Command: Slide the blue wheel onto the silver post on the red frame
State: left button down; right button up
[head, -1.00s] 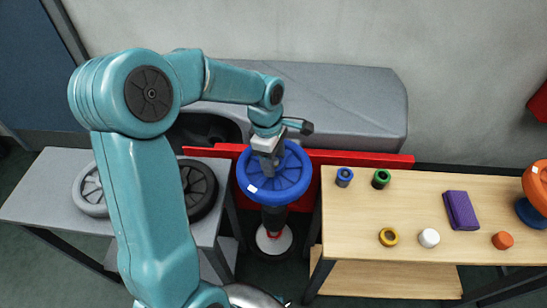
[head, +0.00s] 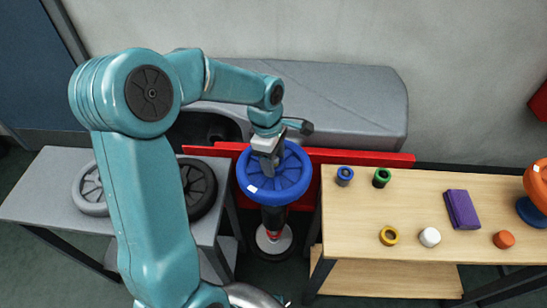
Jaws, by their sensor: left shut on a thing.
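The blue wheel (head: 275,182) lies roughly flat, with its spoked face up and a small white label on its left side. My left gripper (head: 268,160) comes down over the wheel and is shut on it near its middle. The red frame (head: 360,158) runs behind the wheel as a long bar between the two tables. The silver post does not show; the wheel and gripper may be hiding it. I cannot tell whether the wheel touches the post or frame. My right gripper is out of view.
A dark column with a round pale base (head: 273,240) stands below the wheel. The grey table (head: 50,185) at left holds a grey wheel (head: 90,190) and a black wheel (head: 199,187). The wooden table (head: 350,210) at right holds several small rings, caps and a purple block (head: 461,209).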

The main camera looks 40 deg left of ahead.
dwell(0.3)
pick_arm(q)
jog(key=shift+c, duration=1.4)
grip_release()
jog(key=shift+r, duration=0.2)
jog(key=shift+r+p, duration=1.2)
jog(key=shift+r, duration=0.15)
notch_tip(320, 180, up, 7)
jog(key=p, duration=0.5)
jog(key=shift+p, duration=0.3)
